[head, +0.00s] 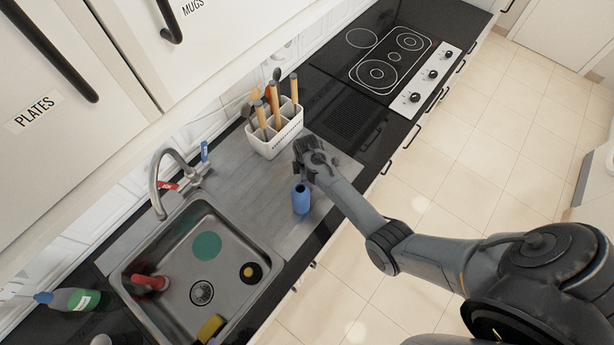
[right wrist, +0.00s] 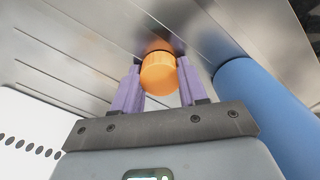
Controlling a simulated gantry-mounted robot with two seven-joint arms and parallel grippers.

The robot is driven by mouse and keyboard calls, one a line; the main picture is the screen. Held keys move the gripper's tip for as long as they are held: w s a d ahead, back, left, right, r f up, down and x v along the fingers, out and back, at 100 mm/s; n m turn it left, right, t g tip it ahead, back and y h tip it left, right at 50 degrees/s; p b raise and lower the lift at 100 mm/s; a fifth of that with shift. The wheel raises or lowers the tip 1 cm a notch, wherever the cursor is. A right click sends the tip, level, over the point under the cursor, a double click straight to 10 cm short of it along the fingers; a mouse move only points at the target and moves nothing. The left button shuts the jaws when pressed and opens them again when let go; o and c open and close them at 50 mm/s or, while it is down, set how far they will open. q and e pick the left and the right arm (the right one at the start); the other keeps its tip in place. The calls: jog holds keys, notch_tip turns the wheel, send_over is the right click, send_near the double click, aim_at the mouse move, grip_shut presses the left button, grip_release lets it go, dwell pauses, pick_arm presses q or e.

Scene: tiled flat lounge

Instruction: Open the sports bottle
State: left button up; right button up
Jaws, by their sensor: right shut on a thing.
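The sports bottle's blue body (head: 301,199) stands on the metal drainboard right of the sink, with a dark open-looking top. My right gripper (head: 304,148) is just behind it, towards the utensil holder. In the right wrist view, its purple fingers (right wrist: 158,82) are shut on an orange cap (right wrist: 159,74). The cap is apart from the blue bottle (right wrist: 262,105), which stands to the right of the fingers. The cap is close to the drainboard surface; I cannot tell if it touches. The cap is hidden in the head view. My left gripper is not in view.
A white utensil holder (head: 273,133) with wooden-handled tools stands behind my right gripper. The sink (head: 232,228) holds several items, and a tap (head: 157,185) rises behind it. A cooktop (head: 391,60) lies further off. The drainboard (head: 222,187) has bare room on the left.

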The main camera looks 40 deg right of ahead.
jog(key=shift+f, duration=0.1)
jog(key=o, duration=1.2)
jog(key=shift+c, duration=0.2)
